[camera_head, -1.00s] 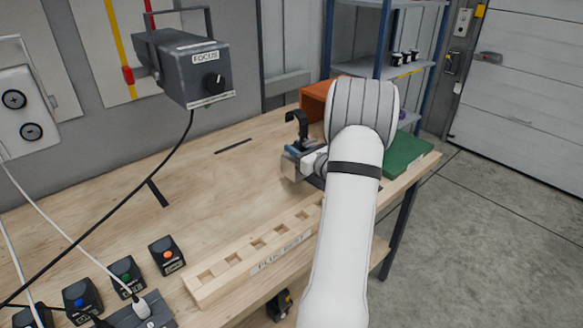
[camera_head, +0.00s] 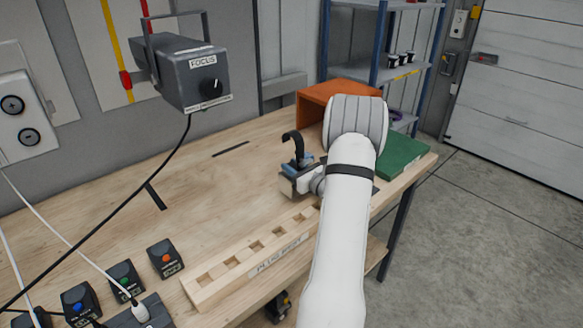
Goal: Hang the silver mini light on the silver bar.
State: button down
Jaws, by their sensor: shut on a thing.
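My gripper (camera_head: 304,172) is over the workbench, left of my white arm, and mostly turned away from view. It is shut on a small silver-grey thing (camera_head: 288,186) with a black hook (camera_head: 293,138) rising above it, which looks like the silver mini light. The hook stands up and curls over at its top, touching no bar. My wrist and forearm hide part of the held thing. I cannot make out a silver bar in this view.
A dark grey FOCUS lamp (camera_head: 188,72) hangs at the upper left, its cable trailing down. A wooden block with square holes (camera_head: 215,284) and several button boxes (camera_head: 165,258) lie in front. An orange box (camera_head: 318,97) and green case (camera_head: 402,155) stand at right. Bench middle is clear.

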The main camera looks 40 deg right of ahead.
jog(key=c, duration=1.1)
grip_release()
